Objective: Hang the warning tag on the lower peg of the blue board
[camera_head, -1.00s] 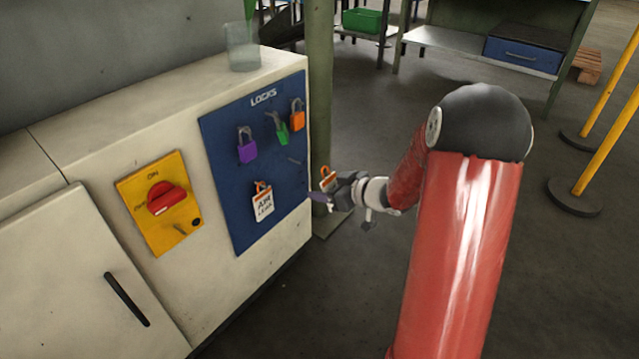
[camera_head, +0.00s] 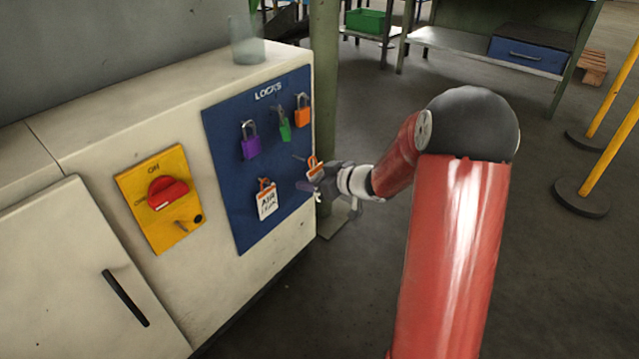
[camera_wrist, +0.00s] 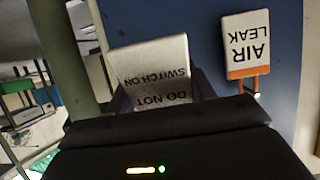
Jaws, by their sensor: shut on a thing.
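The warning tag (camera_wrist: 152,72) reads "DO NOT SWITCH ON" and appears upside down in the wrist view. My gripper (camera_head: 312,184) is shut on it, and the tag's orange top (camera_head: 314,166) shows just above the fingers in the head view. The blue board (camera_head: 229,160) is on the front of the white cabinet. My gripper holds the tag close in front of the board's right edge. A bare peg (camera_head: 299,157) sticks out just left of the tag's top. I cannot tell whether tag and peg touch.
An "AIR LEAK" tag (camera_head: 266,202) hangs on the board left of my gripper; it also shows in the wrist view (camera_wrist: 246,45). Purple (camera_head: 250,142), green (camera_head: 284,127) and orange (camera_head: 302,109) padlocks hang above. A green post (camera_head: 325,100) stands right of the cabinet.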

